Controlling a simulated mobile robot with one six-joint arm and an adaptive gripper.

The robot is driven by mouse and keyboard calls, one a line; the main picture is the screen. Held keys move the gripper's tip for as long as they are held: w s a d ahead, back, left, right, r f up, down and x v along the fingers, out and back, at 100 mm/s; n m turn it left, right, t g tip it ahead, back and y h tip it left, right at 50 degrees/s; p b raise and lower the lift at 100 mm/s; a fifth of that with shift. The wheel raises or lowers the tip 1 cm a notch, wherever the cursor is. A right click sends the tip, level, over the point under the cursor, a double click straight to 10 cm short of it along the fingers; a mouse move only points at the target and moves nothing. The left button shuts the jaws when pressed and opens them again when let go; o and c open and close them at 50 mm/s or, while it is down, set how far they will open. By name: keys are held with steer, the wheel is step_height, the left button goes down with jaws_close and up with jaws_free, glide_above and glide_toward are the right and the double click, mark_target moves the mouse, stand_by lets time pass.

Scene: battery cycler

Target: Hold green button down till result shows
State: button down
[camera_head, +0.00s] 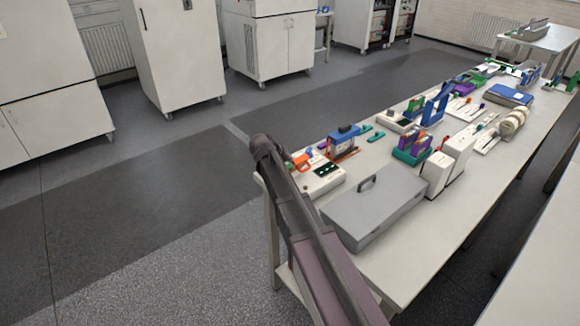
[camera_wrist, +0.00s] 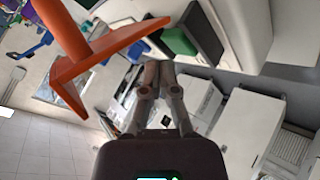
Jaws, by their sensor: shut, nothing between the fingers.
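In the wrist view my gripper (camera_wrist: 159,66) is shut and empty, its two fingertips together. A green block (camera_wrist: 179,41), which looks like the green button, shows just beyond and to the right of the fingertips in the picture, beside a dark panel (camera_wrist: 205,34) on a pale unit. I cannot tell whether the tips touch it; a gap seems to show. In the head view a white unit with a dark display (camera_head: 326,170) stands at the near end of the bench. No result is readable there. My gripper is not clearly visible in the head view.
A large orange piece (camera_wrist: 98,48) fills the left of the wrist view, close to the camera. A grey case (camera_head: 375,200) and white boxes (camera_head: 447,165) stand on the bench (camera_head: 415,255). Coloured devices crowd its far part. The floor left of the bench is open.

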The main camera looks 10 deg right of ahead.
mark_target(290, 166)
steer(key=shift+f+b, duration=0.8)
steer(key=shift+b, duration=0.05)
stand_by(1.1)
steer(key=shift+r, duration=0.2)
stand_by(4.0)
steer(key=shift+r+p, duration=0.65)
steer(key=shift+p, duration=0.25)
steer(key=shift+r, duration=0.1)
steer(key=shift+r+p, duration=2.4)
steer(key=shift+p, duration=0.1)
